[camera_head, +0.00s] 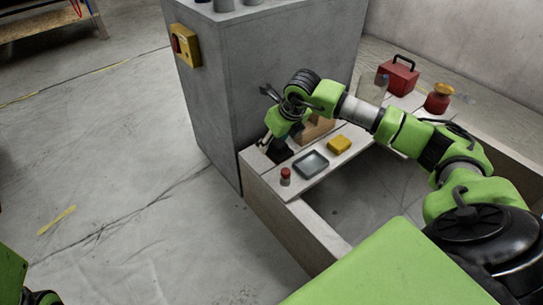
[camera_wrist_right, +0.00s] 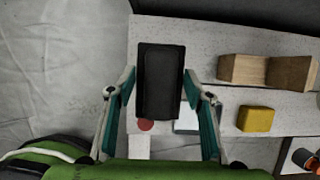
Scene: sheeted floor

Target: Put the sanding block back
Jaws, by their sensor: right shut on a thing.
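The sanding block appears to be the black rectangular block (camera_wrist_right: 160,82) between the fingers of my right gripper (camera_wrist_right: 162,100) in the right wrist view. The fingers are shut on its sides. In the head view my right gripper (camera_head: 272,142) is over the near left end of the pale bench, beside the grey cabinet. The dark block (camera_head: 279,152) shows there partly hidden by the gripper; I cannot tell whether it touches the bench. Only a green and dark part of my left arm shows at the lower left corner; its gripper is not seen.
The pale bench (camera_head: 303,184) carries a grey tray (camera_head: 311,163), a red-capped jar (camera_head: 285,176), a yellow sponge (camera_head: 339,144) and wooden blocks (camera_wrist_right: 243,69). A red toolbox (camera_head: 398,77) and a red container (camera_head: 437,100) stand farther back. The tall grey cabinet (camera_head: 215,100) adjoins the bench.

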